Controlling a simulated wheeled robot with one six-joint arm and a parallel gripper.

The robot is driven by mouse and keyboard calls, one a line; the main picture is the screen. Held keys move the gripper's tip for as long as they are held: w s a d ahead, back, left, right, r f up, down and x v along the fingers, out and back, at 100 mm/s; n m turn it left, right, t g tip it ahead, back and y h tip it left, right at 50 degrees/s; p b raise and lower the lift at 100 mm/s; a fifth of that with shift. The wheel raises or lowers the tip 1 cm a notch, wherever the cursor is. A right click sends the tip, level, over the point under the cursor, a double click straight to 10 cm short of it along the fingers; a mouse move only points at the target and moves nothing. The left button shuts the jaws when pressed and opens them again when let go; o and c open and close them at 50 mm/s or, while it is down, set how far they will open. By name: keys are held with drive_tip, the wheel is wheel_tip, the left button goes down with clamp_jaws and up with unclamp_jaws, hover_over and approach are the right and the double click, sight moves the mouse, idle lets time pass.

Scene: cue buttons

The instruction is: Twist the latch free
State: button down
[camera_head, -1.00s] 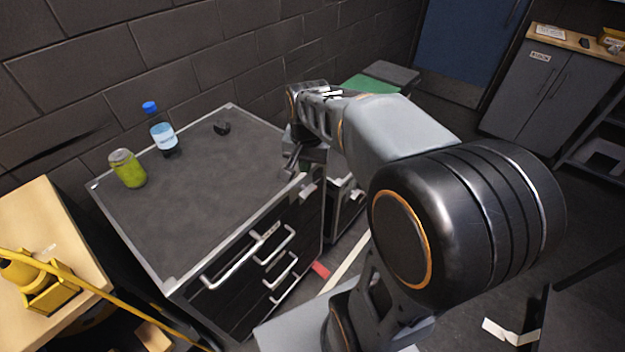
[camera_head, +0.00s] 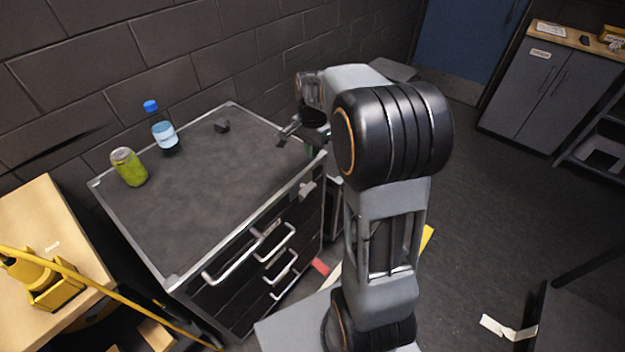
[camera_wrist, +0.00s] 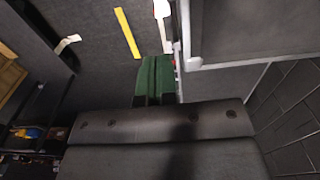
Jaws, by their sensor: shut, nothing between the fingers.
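A small grey fitting (camera_head: 306,189), which looks like the latch, is on the cabinet's front face near its upper right corner. Its exact turn is too small to tell. My gripper (camera_head: 284,134) is above the right edge of the cabinet top (camera_head: 200,190), behind and above the fitting and apart from it. In the wrist view, my gripper's fingers (camera_wrist: 155,65) are together with nothing between them.
A brick wall is behind; the floor at right is mostly clear.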

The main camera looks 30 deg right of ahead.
sight(313, 185)
wheel_tip(313, 185, down, 13)
drive_tip(key=shift+r+p, duration=0.2)
drive_tip(key=shift+p, duration=0.2)
